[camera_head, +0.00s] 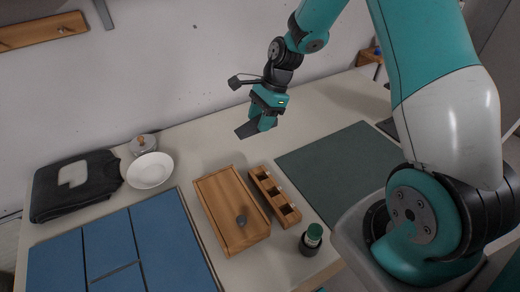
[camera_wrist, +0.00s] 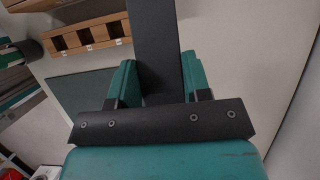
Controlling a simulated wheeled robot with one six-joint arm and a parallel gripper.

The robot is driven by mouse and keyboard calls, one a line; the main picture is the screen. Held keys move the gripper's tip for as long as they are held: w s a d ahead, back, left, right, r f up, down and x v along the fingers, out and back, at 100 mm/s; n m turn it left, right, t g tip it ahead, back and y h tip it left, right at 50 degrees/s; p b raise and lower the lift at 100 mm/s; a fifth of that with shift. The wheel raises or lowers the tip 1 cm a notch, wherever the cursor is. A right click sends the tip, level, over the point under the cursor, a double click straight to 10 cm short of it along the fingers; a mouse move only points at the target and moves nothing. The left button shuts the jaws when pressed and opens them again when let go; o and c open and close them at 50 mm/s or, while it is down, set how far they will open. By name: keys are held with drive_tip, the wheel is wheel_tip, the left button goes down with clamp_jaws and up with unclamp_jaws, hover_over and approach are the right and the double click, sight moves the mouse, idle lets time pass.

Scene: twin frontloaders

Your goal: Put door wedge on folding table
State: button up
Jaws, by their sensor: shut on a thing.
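My gripper (camera_head: 263,121) is shut on a dark grey, flat-sided piece, the door wedge (camera_head: 244,131), and holds it above the back part of a light table. In the wrist view the wedge (camera_wrist: 155,45) stands out between the two teal fingers (camera_wrist: 155,82). The pale tabletop (camera_head: 205,143) spreads below and looks like the folding table; its legs are hidden. The wedge appears clear of the surface, though the exact height is hard to tell.
Bare surface shows along the back.

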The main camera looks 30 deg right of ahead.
sight(257, 160)
wheel_tip(257, 160, down, 13)
drive_tip(key=p, duration=0.2)
drive_tip(key=shift+r+p, duration=0.1)
drive_tip(key=shift+p, duration=0.2)
drive_tip(key=o, duration=0.6)
drive_tip(key=shift+o, duration=0.4)
